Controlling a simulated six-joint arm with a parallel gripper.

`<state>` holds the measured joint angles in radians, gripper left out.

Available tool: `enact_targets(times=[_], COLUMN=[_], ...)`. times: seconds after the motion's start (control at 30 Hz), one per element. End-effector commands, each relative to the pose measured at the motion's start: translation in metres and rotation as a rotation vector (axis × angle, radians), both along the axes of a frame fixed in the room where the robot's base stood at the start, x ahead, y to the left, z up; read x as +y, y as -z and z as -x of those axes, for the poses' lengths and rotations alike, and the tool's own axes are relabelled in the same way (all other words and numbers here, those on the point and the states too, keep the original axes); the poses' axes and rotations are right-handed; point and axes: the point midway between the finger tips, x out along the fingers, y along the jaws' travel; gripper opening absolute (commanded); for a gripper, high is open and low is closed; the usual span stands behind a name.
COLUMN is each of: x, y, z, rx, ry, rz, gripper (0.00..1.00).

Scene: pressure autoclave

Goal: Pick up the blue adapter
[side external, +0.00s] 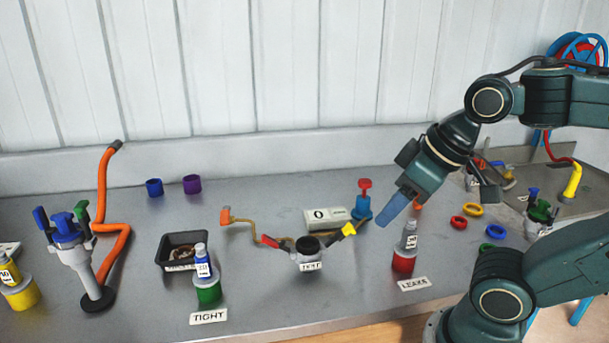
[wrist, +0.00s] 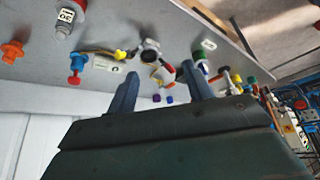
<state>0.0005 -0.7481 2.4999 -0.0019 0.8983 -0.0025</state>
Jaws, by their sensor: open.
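Several blue parts are in view, and I cannot tell for sure which is the adapter. A small blue cup-shaped piece (side external: 154,187) stands at the back left beside a purple one; it also shows in the wrist view (wrist: 156,98). A grey stand (side external: 76,260) at the left carries blue and green pieces on top. A blue fitting with a red top (side external: 362,207) stands behind my gripper. My gripper (side external: 386,220) is open and empty, above the bench to the right of the middle, apart from all of these. In the wrist view its blue fingers (wrist: 158,70) are spread.
A black-topped port (side external: 308,247) with coloured arms sits mid-bench. A black tray (side external: 182,240), a blue-and-green bottle (side external: 203,275), a grey-and-red bottle (side external: 405,249) and an orange bent pipe (side external: 108,215) stand around. Coloured rings (side external: 472,209) lie at right. Bare bench shows at back centre-left.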

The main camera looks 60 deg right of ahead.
Motion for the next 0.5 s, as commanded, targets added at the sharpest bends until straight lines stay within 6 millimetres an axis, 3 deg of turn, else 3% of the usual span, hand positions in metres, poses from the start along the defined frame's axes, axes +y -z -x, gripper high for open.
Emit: enact_targets(times=[0.27,0.5], x=[0.007,0.024], y=[0.007,0.025], z=[-0.018,-0.054], rx=[0.011,0.016], ry=[-0.100,-0.311], rz=[0.017,0.026], gripper=[0.51,0.51])
